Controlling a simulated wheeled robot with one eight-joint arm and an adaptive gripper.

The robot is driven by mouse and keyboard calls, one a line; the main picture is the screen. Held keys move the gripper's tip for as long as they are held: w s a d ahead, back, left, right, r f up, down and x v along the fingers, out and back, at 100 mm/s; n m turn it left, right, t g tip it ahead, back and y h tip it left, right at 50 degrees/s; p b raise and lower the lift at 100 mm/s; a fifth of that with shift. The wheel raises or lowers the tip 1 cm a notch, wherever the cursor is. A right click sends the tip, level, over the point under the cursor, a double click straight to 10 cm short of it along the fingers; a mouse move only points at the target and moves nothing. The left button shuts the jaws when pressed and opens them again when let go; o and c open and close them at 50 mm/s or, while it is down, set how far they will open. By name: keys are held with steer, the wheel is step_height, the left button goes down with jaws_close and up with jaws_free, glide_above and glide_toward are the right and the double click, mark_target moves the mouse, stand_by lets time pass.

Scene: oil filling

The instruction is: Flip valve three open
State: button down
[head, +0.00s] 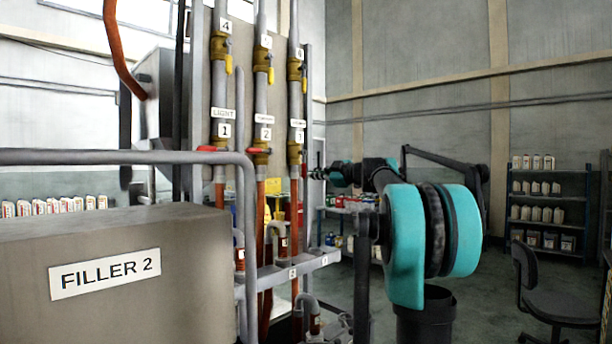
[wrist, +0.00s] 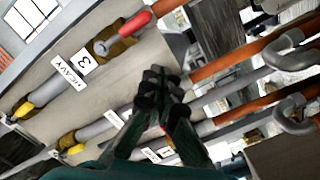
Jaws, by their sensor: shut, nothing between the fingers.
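Valve three (wrist: 118,46) is a brass valve on the grey pipe beside the "3 HEAVY" label (wrist: 75,69) in the wrist view. Its red handle (wrist: 136,25) lies roughly along the pipe. In the head view, the valve (head: 294,152) sits on the rightmost of three upright pipes, below its label. My gripper (wrist: 161,80) is shut and empty, with dark fingertips together below and right of the handle in the wrist view, apart from it. In the head view my gripper (head: 312,173) is just right of the pipe, small and partly unclear.
Valves one (head: 218,150) and two (head: 260,152) have red handles pointing left across their pipes. Yellow-handled valves sit higher up. The "FILLER 2" box (head: 120,275) and a grey rail (head: 130,157) stand at front left. A chair (head: 550,290) and bottle shelves (head: 548,210) are at right.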

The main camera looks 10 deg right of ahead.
steer(key=shift+v, duration=1.2)
steer(key=s+a+f+m+g+h, duration=0.1)
steer(key=s+a+f+m+g, duration=0.15)
steer(key=s+f, duration=0.6)
steer(key=s+a+f+m+g+h, duration=0.1)
steer(key=s+a+f+m+g, duration=0.2)
steer(key=f, duration=1.1)
steer(key=s+a+f+m+g+h, duration=0.1)
steer(key=s+a+f, duration=0.4)
steer(key=f, duration=0.6)
steer(key=s+d+f+m+g+h, duration=0.1)
steer(key=s+d+f+m+h, duration=0.1)
steer(key=s+f, duration=0.6)
steer(key=s+d+f+m+g+h, duration=0.1)
steer(key=s+d+f+m+h, duration=0.1)
steer(key=s+f, duration=0.7)
steer(key=s+d+f+m+g+h, duration=0.1)
steer(key=s+d+f+m+h, duration=0.2)
steer(key=s+f+m, duration=0.3)
steer(key=s+f, duration=0.2)
steer(key=s, duration=0.1)
steer(key=shift+s+d+f+g, duration=0.35)
steer(key=shift+s+f, duration=0.05)
steer(key=shift+d, duration=0.1)
